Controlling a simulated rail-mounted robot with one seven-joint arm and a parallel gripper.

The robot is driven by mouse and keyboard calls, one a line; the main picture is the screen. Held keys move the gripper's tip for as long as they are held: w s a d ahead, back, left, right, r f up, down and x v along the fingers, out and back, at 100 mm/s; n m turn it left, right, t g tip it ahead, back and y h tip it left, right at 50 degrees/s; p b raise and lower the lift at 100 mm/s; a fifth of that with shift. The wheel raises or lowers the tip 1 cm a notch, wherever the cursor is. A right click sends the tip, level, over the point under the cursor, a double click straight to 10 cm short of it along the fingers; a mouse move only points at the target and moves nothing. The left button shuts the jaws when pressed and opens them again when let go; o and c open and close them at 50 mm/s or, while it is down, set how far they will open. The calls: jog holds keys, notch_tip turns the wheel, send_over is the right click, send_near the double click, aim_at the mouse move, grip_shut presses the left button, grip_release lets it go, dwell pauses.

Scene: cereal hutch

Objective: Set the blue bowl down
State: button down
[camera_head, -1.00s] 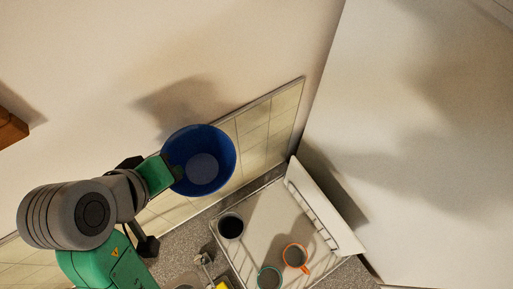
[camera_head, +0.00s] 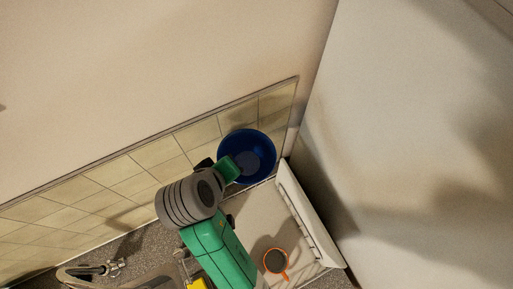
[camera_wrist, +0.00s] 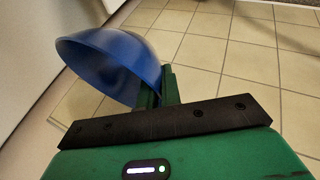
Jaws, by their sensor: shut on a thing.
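The blue bowl (camera_head: 248,158) is held by my gripper (camera_head: 232,172) in the head view, over the back of the white tray-like surface (camera_head: 255,210) and in front of the tiled wall strip. In the wrist view the bowl (camera_wrist: 112,62) shows tilted at the upper left. My gripper (camera_wrist: 160,90) is shut on its rim there. The contact between jaws and rim is partly hidden. I cannot tell how high the bowl is above the surface below it.
An orange-rimmed mug (camera_head: 275,261) stands on the white surface near its front. A raised white slatted edge (camera_head: 308,215) borders its right side. A faucet (camera_head: 100,269) and a yellow item (camera_head: 197,284) are at the lower left. The tiled wall (camera_head: 150,155) is close behind.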

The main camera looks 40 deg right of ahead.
jog(key=s+f+b, duration=0.1)
jog(key=s+f, duration=0.2)
jog(key=f, duration=0.8)
jog(key=s+a+f+n+b, duration=0.1)
jog(key=s+f, duration=0.3)
jog(key=f, duration=0.7)
jog(key=s+a+f+n+b, duration=0.1)
jog(key=s+f, duration=0.2)
jog(key=f, duration=0.8)
jog(key=shift+s+t+y+b, duration=0.2)
jog(key=shift+t+y+b, duration=0.1)
jog(key=shift+f, duration=0.1)
jog(key=c, duration=2)
grip_release()
jog(key=shift+f, duration=0.1)
jog(key=o, duration=0.4)
